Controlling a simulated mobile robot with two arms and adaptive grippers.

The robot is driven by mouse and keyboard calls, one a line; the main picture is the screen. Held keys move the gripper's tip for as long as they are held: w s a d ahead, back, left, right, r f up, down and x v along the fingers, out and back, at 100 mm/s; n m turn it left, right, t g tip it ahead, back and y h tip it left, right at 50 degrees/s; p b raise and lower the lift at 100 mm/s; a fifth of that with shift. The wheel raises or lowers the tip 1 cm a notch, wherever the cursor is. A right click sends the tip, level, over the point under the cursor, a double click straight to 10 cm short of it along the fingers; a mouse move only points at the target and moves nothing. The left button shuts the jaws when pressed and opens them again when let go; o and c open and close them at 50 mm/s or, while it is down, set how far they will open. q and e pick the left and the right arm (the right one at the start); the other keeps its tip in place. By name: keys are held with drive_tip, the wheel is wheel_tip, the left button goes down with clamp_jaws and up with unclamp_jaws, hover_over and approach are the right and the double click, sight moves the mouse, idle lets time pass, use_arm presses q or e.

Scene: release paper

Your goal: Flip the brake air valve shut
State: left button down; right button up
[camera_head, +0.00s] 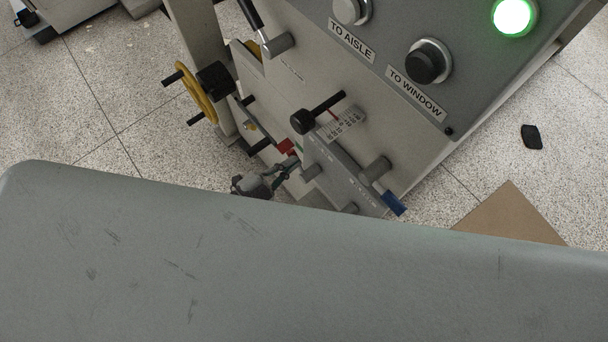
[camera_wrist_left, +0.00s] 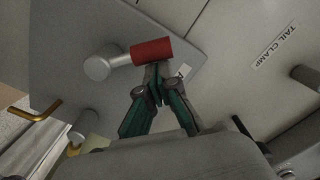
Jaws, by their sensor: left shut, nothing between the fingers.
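A valve with a red handle (camera_wrist_left: 151,50) on a round grey stub (camera_wrist_left: 100,66) shows in the left wrist view. The red handle (camera_head: 286,146) also shows small in the head view, low on the machine's side. No readable label marks it as the brake air valve. My left gripper (camera_wrist_left: 157,76) is shut and empty, with its fingertips just below the red handle; I cannot tell whether they touch it. In the head view the left gripper (camera_head: 286,168) is just below the red handle, partly hidden by a large grey surface. My right gripper is not in view.
A blue-handled lever (camera_head: 395,204), a black-knobbed lever (camera_head: 318,112) and a yellow handwheel (camera_head: 197,92) are close by. The upper panel has a lit green button (camera_head: 513,16). A "TAIL CLAMP" label (camera_wrist_left: 274,46) is right of the valve. Brown board (camera_head: 512,217) lies on the floor.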

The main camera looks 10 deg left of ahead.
use_arm(q)
drive_tip(key=a+f+n, duration=0.1)
drive_tip(key=n, duration=0.1)
drive_tip(key=w+f+n, duration=0.1)
drive_tip(key=n, duration=0.2)
drive_tip(key=w+a+f+n, duration=0.1)
drive_tip(key=n, duration=0.1)
drive_tip(key=shift+w+a+f, duration=0.1)
drive_tip(key=shift+a+f, duration=0.25)
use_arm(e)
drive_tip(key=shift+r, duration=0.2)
use_arm(q)
drive_tip(key=shift+f, duration=0.15)
